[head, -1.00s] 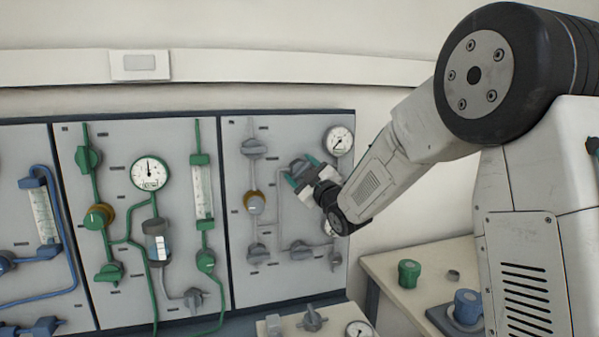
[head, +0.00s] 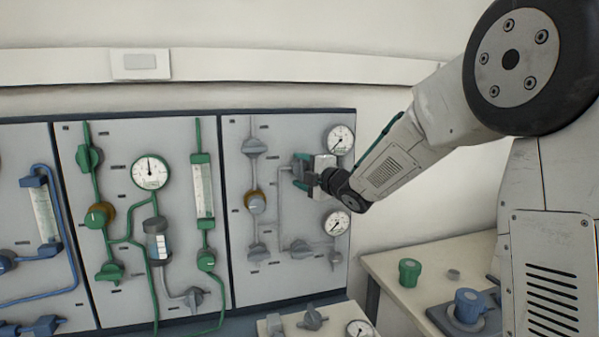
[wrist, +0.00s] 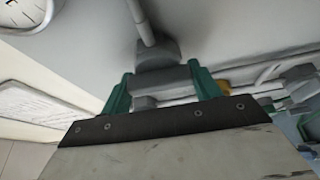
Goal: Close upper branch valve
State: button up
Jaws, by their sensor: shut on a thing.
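The upper branch valve is a grey valve high on the right-hand grey panel (head: 240,240), at the right end of a short grey branch pipe. In the wrist view its grey body (wrist: 158,52) and dark handle show, with the handle lying across between my two teal fingers. My gripper (head: 299,172) reaches in from the right with its fingers one above the other. It also shows in the wrist view (wrist: 162,88), closed on the handle from both sides. In the head view the valve is mostly hidden by my gripper.
Two round gauges (head: 340,139) (head: 336,222) sit right of the valve, close to my wrist. A lower grey valve (head: 300,250) and a brass-collared regulator (head: 256,203) are nearby. Green piping fills the middle panel. A table (head: 385,262) with a green knob (head: 409,272) stands at right.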

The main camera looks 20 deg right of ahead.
jog(key=shift+f+n, duration=0.1)
jog(key=shift+n, duration=0.2)
dwell(0.4)
jog(key=o, duration=1)
jog(key=v, duration=0.7)
jog(key=shift+s+d, duration=0.1)
jog(key=shift+s, duration=0.3)
